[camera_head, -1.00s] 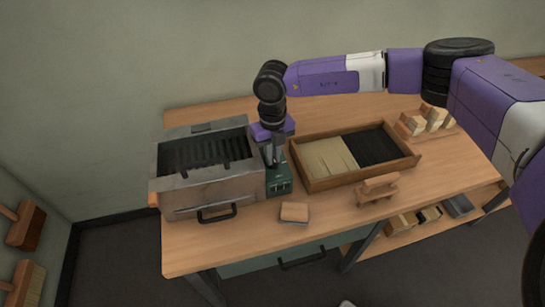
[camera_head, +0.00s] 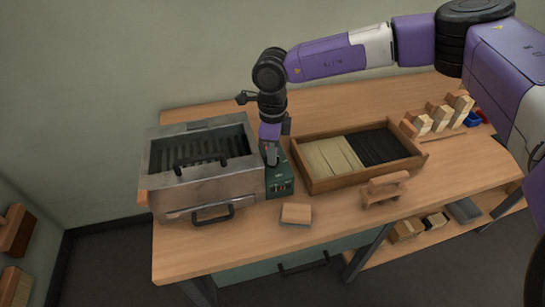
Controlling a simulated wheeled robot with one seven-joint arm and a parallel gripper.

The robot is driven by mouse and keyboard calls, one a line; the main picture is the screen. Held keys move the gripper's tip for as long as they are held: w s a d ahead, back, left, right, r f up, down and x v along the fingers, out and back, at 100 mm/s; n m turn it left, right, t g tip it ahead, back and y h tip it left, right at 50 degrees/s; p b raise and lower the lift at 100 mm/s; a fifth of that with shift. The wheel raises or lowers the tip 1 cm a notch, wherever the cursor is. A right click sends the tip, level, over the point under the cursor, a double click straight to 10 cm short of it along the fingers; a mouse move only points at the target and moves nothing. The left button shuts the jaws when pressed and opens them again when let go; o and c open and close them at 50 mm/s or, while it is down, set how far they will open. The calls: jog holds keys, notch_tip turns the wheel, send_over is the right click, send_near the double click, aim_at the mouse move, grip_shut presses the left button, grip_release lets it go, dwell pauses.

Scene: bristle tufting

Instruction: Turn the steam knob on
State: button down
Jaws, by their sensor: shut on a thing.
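A dark green box (camera_head: 280,184) stands on the bench against the right side of a grey metal steam box (camera_head: 205,190). My gripper (camera_head: 271,160) points down at the top of the green box and is shut on the steam knob there. The knob itself is hidden behind the fingers, so its angle cannot be seen. The steam box has an open top with dark slats inside and a black handle on its front.
A wooden tray (camera_head: 312,183) of pale and black bristles lies close to the right of my gripper. A small wooden block (camera_head: 296,213) and a wooden-handled tool (camera_head: 384,189) are in front. Several brushes (camera_head: 440,115) stand at the back right. The bench's front right is clear.

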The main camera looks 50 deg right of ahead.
jog(key=n+b, duration=0.1)
jog(key=n, duration=0.3)
jog(key=shift+n+b, duration=0.35)
jog(key=shift+n, duration=0.05)
dwell(0.4)
jog(key=c, duration=1.5)
grip_release()
jog(key=shift+o, duration=0.2)
jog(key=shift+r+b, duration=0.3)
jog(key=shift+r, duration=3.65)
